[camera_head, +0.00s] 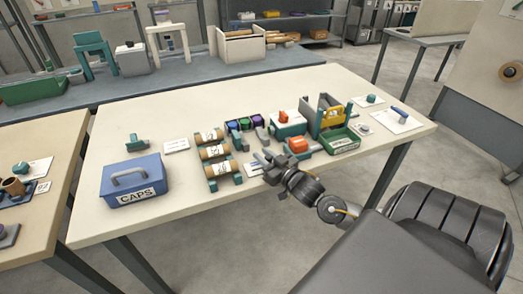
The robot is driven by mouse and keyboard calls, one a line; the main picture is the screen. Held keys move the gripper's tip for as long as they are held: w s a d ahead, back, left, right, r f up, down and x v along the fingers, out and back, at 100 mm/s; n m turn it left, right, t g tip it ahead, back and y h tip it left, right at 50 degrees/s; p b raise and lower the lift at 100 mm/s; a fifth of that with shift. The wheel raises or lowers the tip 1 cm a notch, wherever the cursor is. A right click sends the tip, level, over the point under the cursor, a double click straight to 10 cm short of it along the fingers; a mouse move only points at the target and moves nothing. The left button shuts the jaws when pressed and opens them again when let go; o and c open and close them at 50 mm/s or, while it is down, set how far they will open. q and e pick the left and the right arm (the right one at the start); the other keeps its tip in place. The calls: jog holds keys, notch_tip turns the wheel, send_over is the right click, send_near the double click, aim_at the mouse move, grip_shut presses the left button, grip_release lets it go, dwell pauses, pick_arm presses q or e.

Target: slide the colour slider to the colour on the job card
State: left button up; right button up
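My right gripper (265,165) reaches in over the front edge of the pale table. Its fingers point left and look spread, with nothing seen between them. Just behind it stands a small dark unit (243,125) with blue, green and purple patches; I cannot tell for sure which part is the colour slider. White cards lie on the table, one at the left (177,146) and one partly hidden by the gripper (253,169). Their print is too small to read, so I cannot tell which is the job card. My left gripper is not in view.
A blue CAPS box (134,181) stands at the table's left. Brown rolls on green stands (213,152) are left of my gripper. A teal and orange device (288,123), a yellow-handled rack (328,117) and a green tray (340,142) are close on the right.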

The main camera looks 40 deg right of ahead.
jog(key=o, duration=0.3)
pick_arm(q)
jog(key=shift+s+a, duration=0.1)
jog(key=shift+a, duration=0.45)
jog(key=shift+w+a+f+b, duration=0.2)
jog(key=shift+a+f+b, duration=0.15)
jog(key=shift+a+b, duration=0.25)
pick_arm(e)
jog(key=s, duration=1)
jog(key=shift+s+a, duration=0.1)
jog(key=shift+s, duration=0.3)
